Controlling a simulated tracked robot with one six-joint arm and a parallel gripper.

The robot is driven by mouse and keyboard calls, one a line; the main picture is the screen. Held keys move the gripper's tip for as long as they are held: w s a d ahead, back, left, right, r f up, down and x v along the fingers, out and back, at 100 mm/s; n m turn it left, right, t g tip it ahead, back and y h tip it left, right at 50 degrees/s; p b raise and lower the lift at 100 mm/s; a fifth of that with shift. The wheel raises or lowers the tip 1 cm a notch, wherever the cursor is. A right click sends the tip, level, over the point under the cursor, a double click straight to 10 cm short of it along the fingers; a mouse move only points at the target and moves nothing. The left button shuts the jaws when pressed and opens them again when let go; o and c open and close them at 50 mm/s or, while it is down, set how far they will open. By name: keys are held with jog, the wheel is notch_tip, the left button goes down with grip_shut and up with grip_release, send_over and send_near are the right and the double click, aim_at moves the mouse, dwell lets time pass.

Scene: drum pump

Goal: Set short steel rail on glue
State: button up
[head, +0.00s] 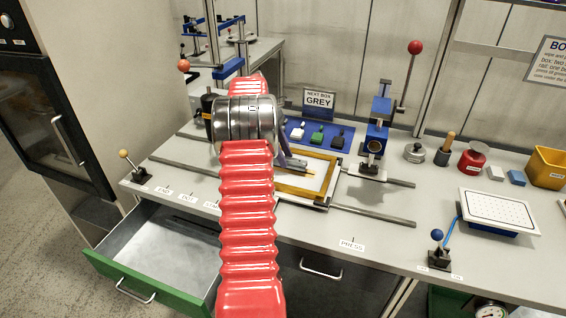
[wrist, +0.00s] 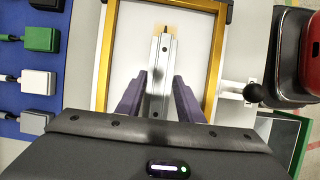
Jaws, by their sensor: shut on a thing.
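My gripper (wrist: 161,80) is shut on a short steel rail (wrist: 161,60), with one dark purple-grey finger on each side. The rail points up the wrist picture, over the white panel inside a gold frame (wrist: 104,60). A tan glue patch (wrist: 178,29) shows at the rail's far end. I cannot tell whether the rail touches the panel. In the head view the gripper (head: 294,164) reaches over the left part of the gold frame (head: 300,192), partly hidden behind my red arm.
A blue mat with white, green and dark blocks (head: 318,137) lies behind the frame. A blue lever press (head: 377,135) stands to its right on the rails. An open drawer (head: 150,270) is at front left. A white perforated tray (head: 498,212) stands at right.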

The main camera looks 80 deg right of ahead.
jog(key=shift+f, duration=1.05)
jog(key=o, duration=1.1)
jog(key=shift+f, duration=0.1)
jog(key=v, duration=1.2)
jog(key=shift+s, duration=0.1)
